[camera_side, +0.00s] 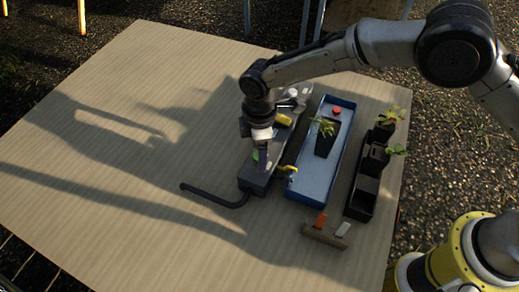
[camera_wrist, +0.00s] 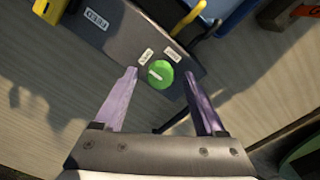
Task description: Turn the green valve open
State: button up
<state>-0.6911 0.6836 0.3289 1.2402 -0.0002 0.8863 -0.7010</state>
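The green valve (camera_wrist: 160,75) is a round knob with a white mark, on a dark grey box (camera_wrist: 112,38) with small white labels beside the knob. In the side view a bit of the green valve (camera_side: 255,156) shows on the dark box (camera_side: 252,184), beside my gripper (camera_side: 262,165). In the wrist view my gripper (camera_wrist: 160,88) is open, its two purple fingers apart on either side of the knob. Gaps show between knob and fingers; I cannot tell how far the tips reach down beside it.
A black hose (camera_side: 215,198) runs left from the box. Right stand a blue tray (camera_side: 307,185) with a potted plant (camera_side: 326,137), a black planter (camera_side: 360,200) and a wooden block with orange and white tags (camera_side: 325,235). A yellow lever (camera_wrist: 188,18) is near the knob. The table's left is clear.

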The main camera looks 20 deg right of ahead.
notch_tip(320, 180, up, 14)
dwell(0.7)
jog(key=shift+f, duration=0.1)
